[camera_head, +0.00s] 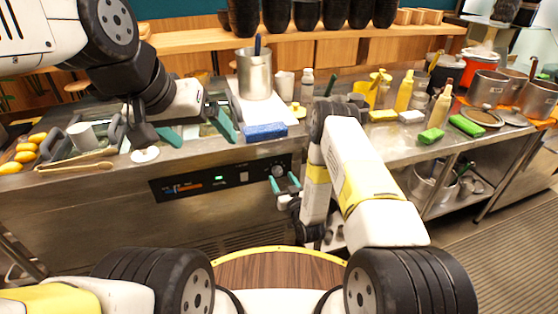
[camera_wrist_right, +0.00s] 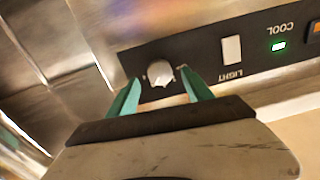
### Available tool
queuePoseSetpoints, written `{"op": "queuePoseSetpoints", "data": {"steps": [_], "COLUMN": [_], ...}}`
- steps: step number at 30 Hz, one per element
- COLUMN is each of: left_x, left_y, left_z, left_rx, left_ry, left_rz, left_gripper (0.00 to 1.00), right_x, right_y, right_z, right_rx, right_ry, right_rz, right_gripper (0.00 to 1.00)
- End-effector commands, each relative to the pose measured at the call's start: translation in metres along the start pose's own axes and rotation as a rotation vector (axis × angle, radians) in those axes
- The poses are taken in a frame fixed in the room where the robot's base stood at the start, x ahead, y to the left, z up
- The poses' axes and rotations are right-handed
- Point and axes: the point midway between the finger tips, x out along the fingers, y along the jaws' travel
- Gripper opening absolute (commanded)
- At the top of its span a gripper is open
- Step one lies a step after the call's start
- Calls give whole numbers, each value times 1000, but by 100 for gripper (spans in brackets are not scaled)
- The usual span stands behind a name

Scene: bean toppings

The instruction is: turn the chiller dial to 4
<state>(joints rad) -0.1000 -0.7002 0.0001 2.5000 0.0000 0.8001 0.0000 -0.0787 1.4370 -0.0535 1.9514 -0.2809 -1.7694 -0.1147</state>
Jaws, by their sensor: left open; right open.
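The chiller dial (camera_head: 277,171) is a small round knob at the right end of the black control panel (camera_head: 215,180) on the steel counter's front. In the right wrist view the dial (camera_wrist_right: 160,73) is pale and round, with the panel upside down; its numbers are too blurred to read. My right gripper (camera_head: 288,186) is open just in front of the dial. Its green fingertips (camera_wrist_right: 160,90) lie to either side of the dial in the wrist view; I cannot tell whether they touch it. My left gripper (camera_head: 190,135) is open and empty above the counter at the left.
The panel also holds a white LIGHT switch (camera_wrist_right: 232,49) and a green lit COOL indicator (camera_wrist_right: 278,46). A blue sponge (camera_head: 265,131) lies on the counter above the panel. A steel pot (camera_head: 254,78) stands behind it.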

Motion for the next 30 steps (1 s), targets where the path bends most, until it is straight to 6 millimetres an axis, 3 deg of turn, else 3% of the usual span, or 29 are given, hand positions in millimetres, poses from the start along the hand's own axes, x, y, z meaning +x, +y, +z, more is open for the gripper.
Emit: {"op": "queuePoseSetpoints", "data": {"steps": [6, 17, 26, 30], "left_x": [0, 0, 0, 0], "left_y": [0, 0, 0, 0], "left_z": [0, 0, 0, 0], "left_rx": [0, 0, 0, 0], "left_ry": [0, 0, 0, 0], "left_rz": [0, 0, 0, 0], "left_gripper": [91, 91, 91, 91], "right_x": [28, 35, 35, 35], "right_y": [0, 0, 0, 0], "right_z": [-1, -1, 0, 0], "right_rx": [-1, 0, 0, 3], "right_ry": [2, 0, 0, 0], "right_rz": [1, 1, 1, 1], "right_gripper": [59, 59, 2, 0]}}
